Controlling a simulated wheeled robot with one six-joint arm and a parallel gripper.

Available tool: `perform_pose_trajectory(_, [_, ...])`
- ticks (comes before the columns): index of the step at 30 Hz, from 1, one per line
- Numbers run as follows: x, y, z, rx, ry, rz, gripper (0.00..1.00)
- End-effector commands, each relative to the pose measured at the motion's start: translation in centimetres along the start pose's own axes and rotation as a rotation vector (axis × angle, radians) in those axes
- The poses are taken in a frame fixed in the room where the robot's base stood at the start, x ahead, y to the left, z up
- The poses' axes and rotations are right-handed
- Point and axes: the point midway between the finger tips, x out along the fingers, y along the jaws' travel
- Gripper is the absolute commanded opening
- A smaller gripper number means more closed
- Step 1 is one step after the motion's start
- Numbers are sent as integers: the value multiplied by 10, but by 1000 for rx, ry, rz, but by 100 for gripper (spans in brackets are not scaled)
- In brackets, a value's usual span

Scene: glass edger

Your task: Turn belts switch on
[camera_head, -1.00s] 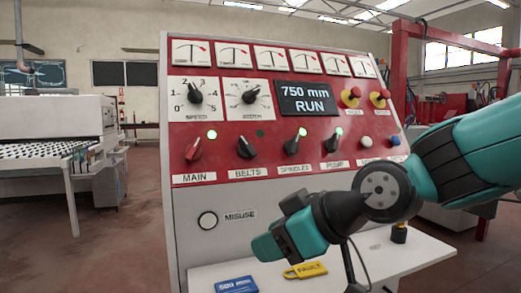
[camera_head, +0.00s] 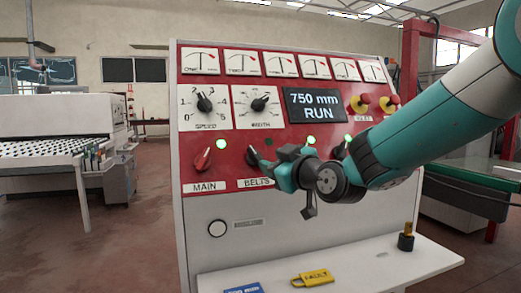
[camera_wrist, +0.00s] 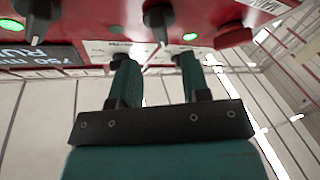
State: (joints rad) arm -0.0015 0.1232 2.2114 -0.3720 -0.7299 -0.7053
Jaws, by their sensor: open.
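The belts switch (camera_head: 253,155) is a black rotary knob on the red panel, above the label BELTS. In the head view its pointer tilts up and left, and my gripper partly covers it. My gripper (camera_head: 270,164) is just in front and to the right of it. In the wrist view the panel appears upside down. My open gripper (camera_wrist: 157,63) has its two teal fingers on either side of the line to the black belts knob (camera_wrist: 158,18). I cannot tell whether they touch it. The belts lamp (camera_wrist: 117,30) looks dim.
The red main switch (camera_head: 202,159) is to the left, with a bright green lamp. The spindles knob (camera_wrist: 38,15) is left in the wrist view, with a lit lamp. A shelf below holds a yellow FAULT tag (camera_head: 313,277) and a blue tag (camera_head: 243,289). The display (camera_head: 316,104) reads 750 mm RUN.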

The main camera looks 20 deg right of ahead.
Motion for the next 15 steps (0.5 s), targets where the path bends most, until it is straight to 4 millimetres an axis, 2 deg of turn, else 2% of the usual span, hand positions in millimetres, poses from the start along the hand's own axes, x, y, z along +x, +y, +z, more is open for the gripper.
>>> perform_pose_trajectory(1, [12, 0, -3, 0, -2, -4, 43])
perform_pose_trajectory(6, [41, 0, -2, 0, -1, -3, 43])
perform_pose_trajectory(10, [55, 0, -1, 1, -2, -2, 43])
perform_pose_trajectory(15, [61, 0, 0, 1, -1, -1, 43])
